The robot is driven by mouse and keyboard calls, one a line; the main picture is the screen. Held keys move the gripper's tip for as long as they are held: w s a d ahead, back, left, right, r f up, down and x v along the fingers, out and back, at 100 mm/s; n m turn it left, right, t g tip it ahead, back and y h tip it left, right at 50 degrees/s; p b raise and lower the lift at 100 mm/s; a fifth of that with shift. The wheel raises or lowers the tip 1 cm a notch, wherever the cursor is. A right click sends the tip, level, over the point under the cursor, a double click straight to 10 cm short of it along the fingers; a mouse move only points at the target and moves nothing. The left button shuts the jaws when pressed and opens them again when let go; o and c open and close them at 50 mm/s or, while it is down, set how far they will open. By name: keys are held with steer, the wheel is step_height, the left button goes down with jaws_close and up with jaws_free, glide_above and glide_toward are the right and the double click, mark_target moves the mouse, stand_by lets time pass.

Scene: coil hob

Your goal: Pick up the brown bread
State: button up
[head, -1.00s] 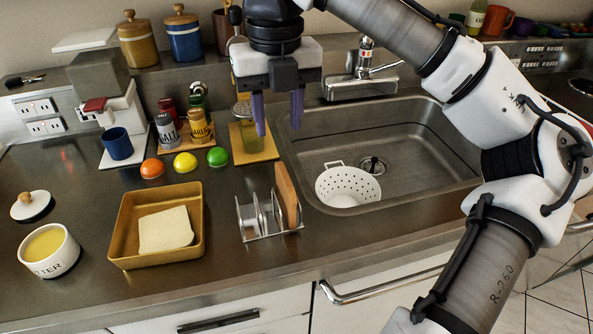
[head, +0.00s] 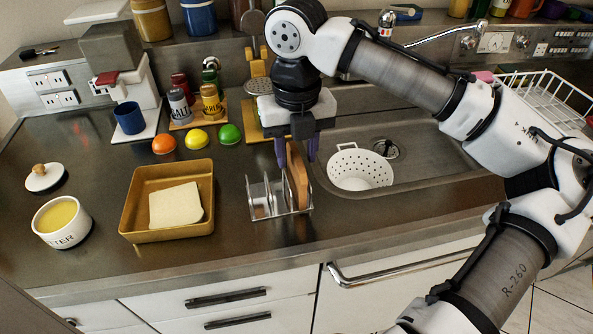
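The brown bread (head: 298,186) is a thin brown slice standing upright in the right end of a metal toast rack (head: 262,206) on the counter. My gripper (head: 296,160) points down over the rack, with its two purple fingers apart at the top of the slice. The fingers appear to be on either side of its upper edge; I cannot tell whether they touch it. The gripper body hides part of the counter behind the rack.
A tan tray (head: 140,233) with a pale slice (head: 176,205) lies left of the rack. A butter pot (head: 62,226) stands farther left. The sink with a white colander (head: 358,170) is to the right. Counter in front of the rack is clear.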

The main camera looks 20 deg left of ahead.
steer(key=shift+f, duration=1.15)
jaws_close()
steer(key=shift+r, duration=0.1)
